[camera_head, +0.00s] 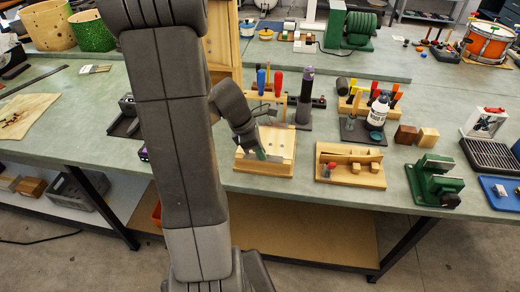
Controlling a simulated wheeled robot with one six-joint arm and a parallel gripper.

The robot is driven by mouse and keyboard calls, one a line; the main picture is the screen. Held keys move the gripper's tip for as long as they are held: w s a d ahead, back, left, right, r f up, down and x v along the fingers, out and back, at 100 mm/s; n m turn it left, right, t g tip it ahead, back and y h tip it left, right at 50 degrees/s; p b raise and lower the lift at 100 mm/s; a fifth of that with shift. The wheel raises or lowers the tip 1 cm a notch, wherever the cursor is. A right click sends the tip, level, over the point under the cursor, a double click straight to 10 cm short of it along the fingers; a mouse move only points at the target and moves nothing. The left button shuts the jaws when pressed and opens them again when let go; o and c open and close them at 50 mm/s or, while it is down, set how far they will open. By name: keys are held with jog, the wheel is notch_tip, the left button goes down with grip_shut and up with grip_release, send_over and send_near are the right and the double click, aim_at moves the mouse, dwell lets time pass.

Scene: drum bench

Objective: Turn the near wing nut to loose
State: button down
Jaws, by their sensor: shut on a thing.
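A pale wooden board fixture (247,166) lies near the front edge of the green bench, left of centre. A grey metal piece runs along its near side. My gripper (262,156) points down at the near part of this board and is shut at the near wing nut. The wing nut is too small and too covered by the fingers to make out, so its angle cannot be told.
A tool rack (277,103) and a dark purple-topped cylinder (305,95) stand close behind.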

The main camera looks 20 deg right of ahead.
jog(key=shift+n, duration=0.5)
jog(key=c, duration=1.5)
grip_release()
jog(key=shift+o, duration=0.2)
jog(key=s+p+v, duration=0.1)
jog(key=v, duration=1.2)
jog(key=shift+w+a+r, duration=0.25)
jog(key=shift+a+r, duration=0.05)
jog(key=shift+f, duration=0.1)
jog(key=x, duration=0.6)
jog(key=b+x, duration=0.1)
jog(key=x, duration=0.6)
jog(key=shift+w+d+f, duration=0.2)
jog(key=shift+d+f, duration=0.05)
jog(key=shift+d, duration=0.05)
